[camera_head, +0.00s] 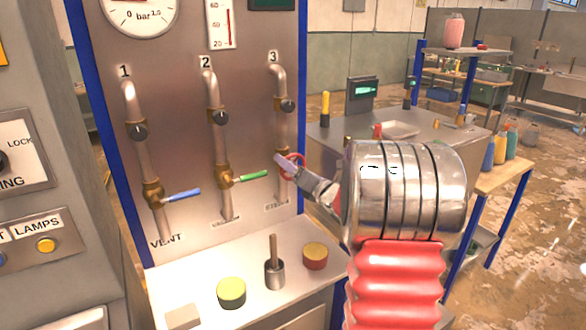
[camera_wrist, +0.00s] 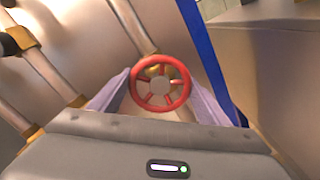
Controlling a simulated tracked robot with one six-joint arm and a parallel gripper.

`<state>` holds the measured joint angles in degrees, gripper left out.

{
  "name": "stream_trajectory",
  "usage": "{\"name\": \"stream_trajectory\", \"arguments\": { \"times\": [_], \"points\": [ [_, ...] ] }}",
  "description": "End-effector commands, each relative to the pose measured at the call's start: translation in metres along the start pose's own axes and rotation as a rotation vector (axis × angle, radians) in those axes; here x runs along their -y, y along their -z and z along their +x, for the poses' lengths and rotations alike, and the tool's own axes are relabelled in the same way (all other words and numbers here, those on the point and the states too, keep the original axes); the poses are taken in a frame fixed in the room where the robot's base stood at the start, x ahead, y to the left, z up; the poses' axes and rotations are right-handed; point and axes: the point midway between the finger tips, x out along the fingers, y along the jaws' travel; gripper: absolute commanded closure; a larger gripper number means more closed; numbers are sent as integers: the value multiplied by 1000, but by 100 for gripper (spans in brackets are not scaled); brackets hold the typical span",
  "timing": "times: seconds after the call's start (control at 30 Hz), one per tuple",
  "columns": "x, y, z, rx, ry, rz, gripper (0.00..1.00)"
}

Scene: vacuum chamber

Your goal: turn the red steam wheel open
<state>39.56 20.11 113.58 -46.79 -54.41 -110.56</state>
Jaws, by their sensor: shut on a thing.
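The red steam wheel (camera_wrist: 160,84) is a spoked red ring on the brass valve of the third pipe. In the wrist view it sits between the two pale fingers of my gripper (camera_wrist: 166,96). The gripper is shut on the wheel, with a finger on each side of the ring. In the head view my gripper (camera_head: 290,166) reaches in from the right, and its fingers cover part of the wheel (camera_head: 298,160). How far the wheel is turned cannot be told.
A blue lever (camera_head: 182,195) and a green lever (camera_head: 250,176) are on the pipes to the left. Below, a shelf (camera_head: 200,275) holds a yellow-green cap (camera_head: 231,292), a metal cylinder with a rod (camera_head: 274,272) and a red-sided cap (camera_head: 315,256). A grey bench (camera_head: 440,142) stands behind my arm.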

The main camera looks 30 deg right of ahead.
Motion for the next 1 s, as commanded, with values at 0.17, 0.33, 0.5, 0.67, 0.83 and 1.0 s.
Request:
{"name": "stream_trajectory", "arguments": {
  "times": [0.17,0.33,0.5,0.67,0.83,1.0],
  "points": [
    [3,6,0,-11,6,2,52],
    [3,5,0,-9,6,2,23],
    [2,3,0,-5,4,2,11],
    [1,1,0,-2,3,1,11],
    [1,0,-3,-1,3,1,11],
    [1,0,-17,0,3,1,11]
  ]
}}
